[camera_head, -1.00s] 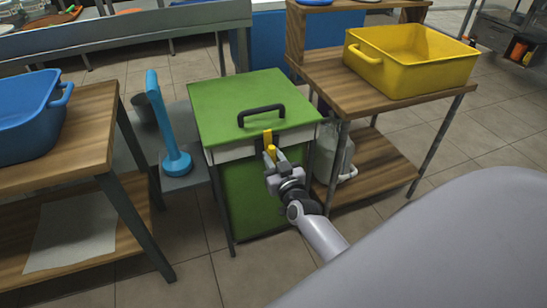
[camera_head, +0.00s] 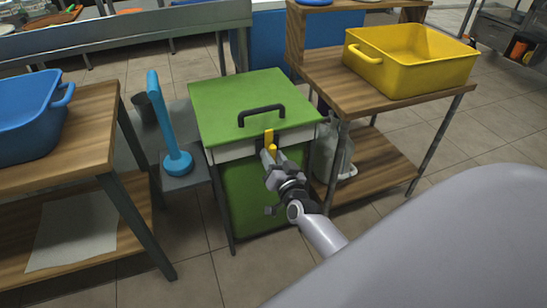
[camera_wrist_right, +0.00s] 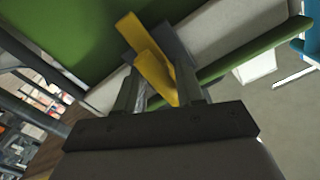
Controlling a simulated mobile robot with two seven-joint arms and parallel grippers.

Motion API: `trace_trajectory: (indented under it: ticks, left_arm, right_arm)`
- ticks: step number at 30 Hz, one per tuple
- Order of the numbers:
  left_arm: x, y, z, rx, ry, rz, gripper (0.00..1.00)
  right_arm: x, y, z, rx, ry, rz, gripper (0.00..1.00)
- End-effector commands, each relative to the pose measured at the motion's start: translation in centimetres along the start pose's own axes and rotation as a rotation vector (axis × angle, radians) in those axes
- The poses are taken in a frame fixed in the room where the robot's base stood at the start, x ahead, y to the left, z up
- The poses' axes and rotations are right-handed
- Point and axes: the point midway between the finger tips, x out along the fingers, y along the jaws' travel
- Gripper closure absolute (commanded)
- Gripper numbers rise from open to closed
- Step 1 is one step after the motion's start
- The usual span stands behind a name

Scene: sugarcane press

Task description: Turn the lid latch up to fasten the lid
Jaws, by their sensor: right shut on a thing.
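The green press box stands in the middle of the head view with its green lid (camera_head: 230,100) lying flat and closed on top. A black handle (camera_head: 262,113) sits on the lid. The yellow lid latch (camera_head: 269,137) is at the lid's front edge and points up. My right gripper (camera_head: 270,154) is at the front of the box, shut on the latch. In the right wrist view the yellow latch (camera_wrist_right: 152,62) sits between the two dark fingers (camera_wrist_right: 160,92). The fingers hide part of it. My left gripper is not in view.
A wooden table with a blue tub (camera_head: 30,115) stands at the left. A blue long-handled tool (camera_head: 165,125) stands beside the box. A wooden shelf with a yellow bin (camera_head: 410,62) stands close at the right. Tiled floor is free in front.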

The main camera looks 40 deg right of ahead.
Motion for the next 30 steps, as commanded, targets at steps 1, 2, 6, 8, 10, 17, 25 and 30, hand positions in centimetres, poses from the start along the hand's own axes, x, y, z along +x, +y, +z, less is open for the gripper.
trace_trajectory:
  ticks: [1,2,6,8,10,17,25,30]
  left_arm:
    - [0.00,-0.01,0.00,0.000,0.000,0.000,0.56]
    - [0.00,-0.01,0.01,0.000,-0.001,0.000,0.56]
    - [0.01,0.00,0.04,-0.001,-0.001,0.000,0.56]
    - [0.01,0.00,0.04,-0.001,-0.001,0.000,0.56]
    - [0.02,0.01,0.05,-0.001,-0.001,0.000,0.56]
    - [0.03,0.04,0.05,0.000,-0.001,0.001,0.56]
    - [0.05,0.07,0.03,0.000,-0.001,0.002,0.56]
    - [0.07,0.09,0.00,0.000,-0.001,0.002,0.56]
  right_arm:
    - [0.37,-0.06,-0.78,0.037,0.017,-0.001,0.92]
    - [0.37,-0.06,-0.78,0.053,0.017,-0.001,0.92]
    - [0.37,-0.06,-0.78,0.110,0.017,-0.001,0.89]
    - [0.37,-0.07,-0.79,0.127,0.017,-0.001,0.87]
    - [0.38,-0.07,-0.79,0.142,0.017,-0.001,0.87]
    - [0.37,-0.08,-0.78,0.160,0.018,-0.001,0.85]
    - [0.37,-0.10,-0.78,0.160,0.018,-0.002,0.51]
    - [0.26,-0.09,-0.54,0.156,0.012,-0.001,0.31]
